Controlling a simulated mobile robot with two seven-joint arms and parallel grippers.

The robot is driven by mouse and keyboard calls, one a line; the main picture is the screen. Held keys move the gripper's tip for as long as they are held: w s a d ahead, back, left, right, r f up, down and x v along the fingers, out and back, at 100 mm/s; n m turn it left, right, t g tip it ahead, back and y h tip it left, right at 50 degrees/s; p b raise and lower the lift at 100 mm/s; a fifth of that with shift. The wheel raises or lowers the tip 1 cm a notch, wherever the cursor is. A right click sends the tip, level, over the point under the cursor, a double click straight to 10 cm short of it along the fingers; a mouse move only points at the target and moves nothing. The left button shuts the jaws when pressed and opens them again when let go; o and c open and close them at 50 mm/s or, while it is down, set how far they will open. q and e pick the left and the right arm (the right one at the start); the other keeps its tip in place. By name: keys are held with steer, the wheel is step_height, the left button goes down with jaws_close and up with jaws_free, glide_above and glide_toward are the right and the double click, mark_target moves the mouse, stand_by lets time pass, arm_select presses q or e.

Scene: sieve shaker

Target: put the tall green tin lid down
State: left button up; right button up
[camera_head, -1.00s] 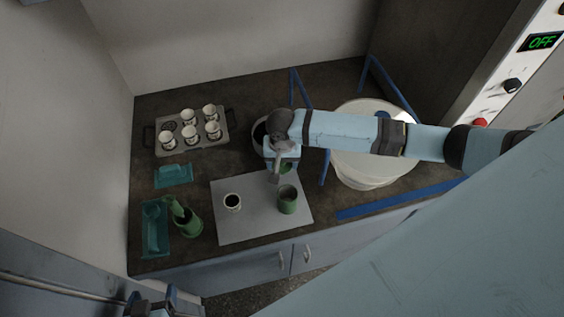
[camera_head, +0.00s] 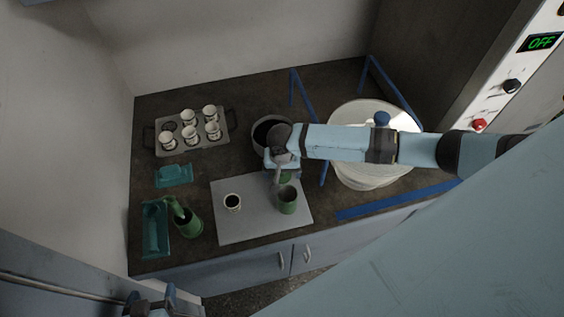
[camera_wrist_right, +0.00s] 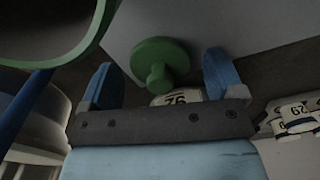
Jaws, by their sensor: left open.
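The green lid (camera_wrist_right: 160,62) lies knob towards the camera at the edge of the grey mat in the right wrist view. In the head view it shows partly hidden (camera_head: 286,179) under my right gripper (camera_head: 281,166). In the right wrist view my right gripper (camera_wrist_right: 162,82) has its fingers wide apart, one either side of the knob, with gaps. An open green tin (camera_head: 288,203) stands on the grey mat (camera_head: 255,228), just in front of the lid; its rim fills the wrist view's upper left (camera_wrist_right: 92,42). My left gripper (camera_head: 150,303) is open and empty at the bottom edge.
A white cup (camera_head: 233,203) with dark contents stands on the mat. Left are another green vessel (camera_head: 189,225), teal trays (camera_head: 155,240) and a rack of cups (camera_head: 190,148). A dark-mouthed pot (camera_head: 258,133) stands behind the right gripper, a white tub (camera_head: 362,177) to its right.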

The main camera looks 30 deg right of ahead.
step_height(320, 180, up, 12)
steer(key=shift+r+b, duration=0.15)
steer(key=shift+b, duration=0.2)
stand_by(0.4)
stand_by(0.4)
